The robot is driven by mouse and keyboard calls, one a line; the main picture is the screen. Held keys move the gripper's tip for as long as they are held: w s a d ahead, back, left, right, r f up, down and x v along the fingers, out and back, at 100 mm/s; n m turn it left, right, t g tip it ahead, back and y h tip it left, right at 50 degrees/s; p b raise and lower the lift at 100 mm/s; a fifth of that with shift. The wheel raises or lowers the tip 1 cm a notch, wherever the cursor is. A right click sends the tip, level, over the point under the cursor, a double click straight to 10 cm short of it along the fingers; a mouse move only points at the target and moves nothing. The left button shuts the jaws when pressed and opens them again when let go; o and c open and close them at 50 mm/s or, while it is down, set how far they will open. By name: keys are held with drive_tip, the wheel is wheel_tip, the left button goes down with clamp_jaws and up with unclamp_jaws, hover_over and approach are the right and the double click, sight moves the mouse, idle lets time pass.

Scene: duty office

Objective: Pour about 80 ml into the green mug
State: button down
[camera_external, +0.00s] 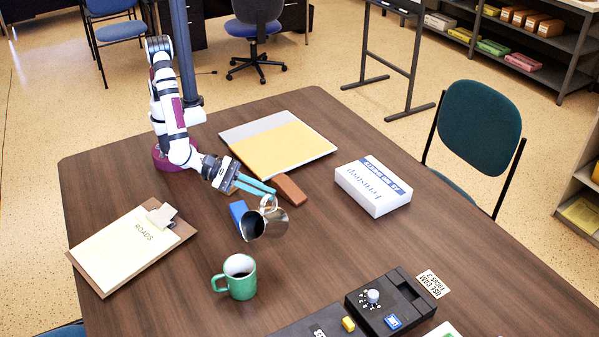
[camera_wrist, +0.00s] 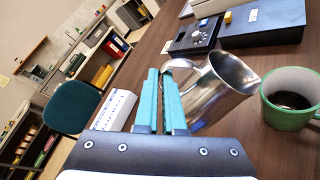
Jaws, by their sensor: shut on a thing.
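The green mug (camera_external: 238,278) stands upright on the table near its front left, with dark liquid inside. In the wrist view the green mug (camera_wrist: 290,98) is at the right edge, partly cut off. A shiny metal jug (camera_external: 266,222) is held by my gripper (camera_external: 272,192), whose blue-green fingers are shut on its handle. In the wrist view the metal jug (camera_wrist: 215,92) is just right of the fingers (camera_wrist: 164,78) and tilted, apart from the mug. In the external view it is behind and slightly right of the mug. Its contents are hidden.
A blue block (camera_external: 238,212) and a brown block (camera_external: 289,190) lie near the jug. A white box (camera_external: 373,187) is to the right, a clipboard (camera_external: 132,245) to the left. A black device (camera_external: 390,305) is at the front right. Bare table surrounds the mug.

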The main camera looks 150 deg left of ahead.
drive_tip(key=s+a+f+n+t+h+p, duration=0.1)
drive_tip(key=s+a+f+n+h+p, duration=0.1)
drive_tip(key=a+f+n+h+p, duration=0.2)
drive_tip(key=shift+s+a+f+n+p, duration=0.25)
drive_tip(key=shift+a+f+n+p, duration=1.05)
drive_tip(key=shift+f, duration=2.2)
drive_tip(key=shift+a+n+b, duration=0.35)
drive_tip(key=shift+a+n, duration=0.05)
